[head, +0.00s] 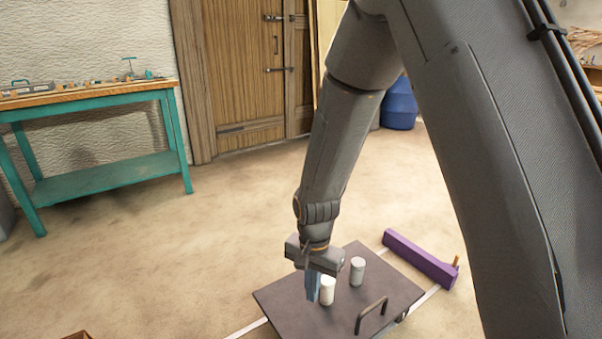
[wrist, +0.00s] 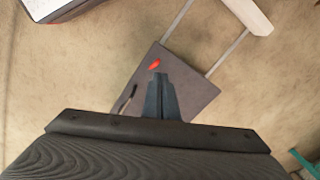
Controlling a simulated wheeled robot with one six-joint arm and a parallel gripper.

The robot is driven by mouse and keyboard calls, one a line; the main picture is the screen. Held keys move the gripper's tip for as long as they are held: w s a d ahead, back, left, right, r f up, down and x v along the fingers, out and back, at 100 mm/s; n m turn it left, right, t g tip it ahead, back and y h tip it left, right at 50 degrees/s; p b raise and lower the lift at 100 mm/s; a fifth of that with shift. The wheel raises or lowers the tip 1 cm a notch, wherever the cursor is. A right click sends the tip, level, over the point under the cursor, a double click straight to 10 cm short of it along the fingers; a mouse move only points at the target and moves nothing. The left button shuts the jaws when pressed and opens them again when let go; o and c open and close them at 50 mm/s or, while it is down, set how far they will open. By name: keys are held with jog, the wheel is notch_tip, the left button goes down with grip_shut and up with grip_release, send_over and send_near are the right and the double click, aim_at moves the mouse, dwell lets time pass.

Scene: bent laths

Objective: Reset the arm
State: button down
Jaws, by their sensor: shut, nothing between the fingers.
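My gripper (head: 313,298) points down over a dark flat board (head: 279,304) on the floor. Its fingers are together with nothing between them. In the wrist view the closed fingers (wrist: 158,76) reach over the same dark board (wrist: 195,92). Two white cylinders stand at the board in the head view: one (head: 327,291) right beside the fingers, the other (head: 357,271) a little farther back. I cannot tell whether the fingers touch the nearer one. A small red thing (wrist: 154,64) shows just past the fingertips in the wrist view.
A black handle (head: 371,314) rises from the board's right part. A purple bar (head: 420,259) lies behind it on the right, with pale rails (head: 424,297) running near. A teal workbench (head: 107,174) stands at left, a blue drum (head: 399,105) behind. The floor between is open.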

jog(key=s+d+r+n+p, duration=0.1)
jog(key=s+d+r+n, duration=0.3)
jog(key=s+r, duration=0.6)
jog(key=s+d+r+n, duration=0.45)
jog(key=s+r, duration=0.45)
jog(key=r, duration=0.4)
jog(key=d+r+m+p, duration=0.2)
jog(key=d+r+p, duration=0.6)
jog(key=p, duration=1)
jog(key=shift+r+m, duration=0.35)
jog(key=shift+r, duration=0.4)
jog(key=shift+w, duration=0.15)
